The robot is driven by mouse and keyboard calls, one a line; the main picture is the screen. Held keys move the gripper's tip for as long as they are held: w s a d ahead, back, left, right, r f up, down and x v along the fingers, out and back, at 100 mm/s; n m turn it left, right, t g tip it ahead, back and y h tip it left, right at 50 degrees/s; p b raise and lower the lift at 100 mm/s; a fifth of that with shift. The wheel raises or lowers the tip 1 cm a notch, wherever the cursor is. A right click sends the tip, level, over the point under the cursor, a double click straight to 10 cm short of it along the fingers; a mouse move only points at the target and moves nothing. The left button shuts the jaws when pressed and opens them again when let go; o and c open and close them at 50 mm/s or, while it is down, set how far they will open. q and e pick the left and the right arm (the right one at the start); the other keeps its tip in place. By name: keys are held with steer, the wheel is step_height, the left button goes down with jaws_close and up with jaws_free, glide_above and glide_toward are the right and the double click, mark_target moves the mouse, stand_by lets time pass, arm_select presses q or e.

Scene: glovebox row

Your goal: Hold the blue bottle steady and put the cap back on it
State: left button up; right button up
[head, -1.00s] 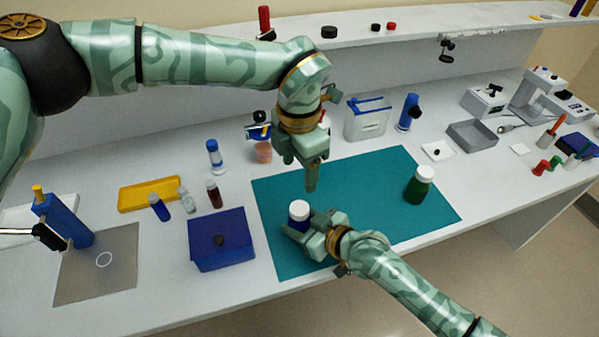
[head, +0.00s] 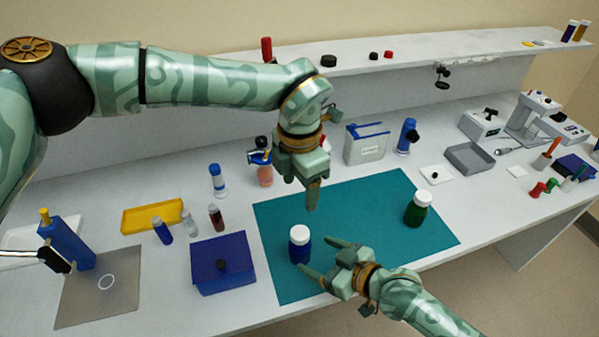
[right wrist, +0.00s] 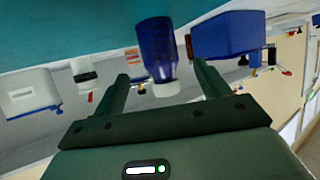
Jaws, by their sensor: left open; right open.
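The blue bottle (head: 299,252) stands upright on the teal mat, with a white cap (head: 299,232) sitting on its top. My right gripper (head: 315,254) is open just right of the bottle, its fingers pointing toward it; they look clear of it. The right wrist view shows the blue bottle (right wrist: 156,48) upside down in the picture, with its white cap (right wrist: 166,89), between and beyond the spread fingers (right wrist: 160,75). My left gripper (head: 312,200) is open and empty, pointing down above the mat behind the bottle. The gap between its fingers is hard to see.
A green bottle (head: 418,210) with a white cap stands on the right of the teal mat (head: 360,215). A blue box (head: 222,268) lies left of the mat. Small vials and a yellow tray (head: 152,216) stand farther left. The middle of the mat is clear.

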steer(key=p+v, duration=0.1)
steer(key=v, duration=0.8)
steer(key=shift+s+d, duration=0.15)
steer(key=shift+d, duration=0.05)
